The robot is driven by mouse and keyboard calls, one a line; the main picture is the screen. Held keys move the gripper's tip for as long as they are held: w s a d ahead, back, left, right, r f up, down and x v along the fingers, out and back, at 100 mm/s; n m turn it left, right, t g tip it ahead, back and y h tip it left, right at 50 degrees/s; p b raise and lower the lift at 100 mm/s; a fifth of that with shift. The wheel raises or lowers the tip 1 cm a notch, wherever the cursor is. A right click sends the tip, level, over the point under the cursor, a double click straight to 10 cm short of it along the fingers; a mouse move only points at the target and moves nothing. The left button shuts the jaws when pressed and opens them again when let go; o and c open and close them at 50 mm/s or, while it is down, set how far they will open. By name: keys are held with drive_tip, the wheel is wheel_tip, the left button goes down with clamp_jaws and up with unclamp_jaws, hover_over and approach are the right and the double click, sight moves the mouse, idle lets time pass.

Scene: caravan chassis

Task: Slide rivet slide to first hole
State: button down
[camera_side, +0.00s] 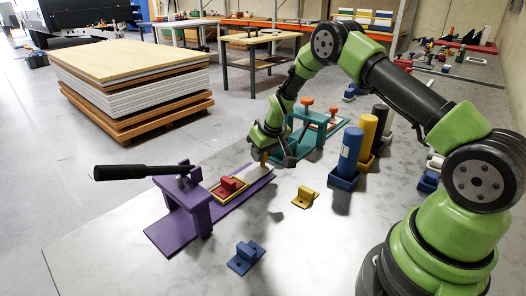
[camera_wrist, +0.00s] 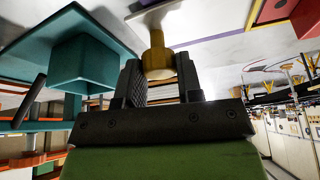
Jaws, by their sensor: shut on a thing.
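A purple fixture (camera_side: 190,207) with a long black lever (camera_side: 135,172) stands on the table in the side view. Its flat purple base runs right toward my gripper (camera_side: 269,157). A slide with a pale plate (camera_side: 251,174) lies on this base, next to a yellow frame around a red block (camera_side: 228,185). A yellow knob (camera_wrist: 157,55) stands at the end of the pale plate (camera_wrist: 150,14), and my gripper (camera_wrist: 160,80) is shut on it. The fixture's holes cannot be made out.
A teal fixture (camera_side: 313,137) is close behind my gripper. A blue cylinder (camera_side: 350,151) and a yellow cylinder (camera_side: 367,132) stand in holders to the right. A yellow bracket (camera_side: 305,197) and a blue bracket (camera_side: 245,257) lie in front. The table's front is mostly clear.

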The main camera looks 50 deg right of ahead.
drive_tip(key=a, duration=1)
drive_tip(key=c, duration=0.8)
unclamp_jaws()
drive_tip(key=v, duration=1)
drive_tip(key=shift+w, duration=0.1)
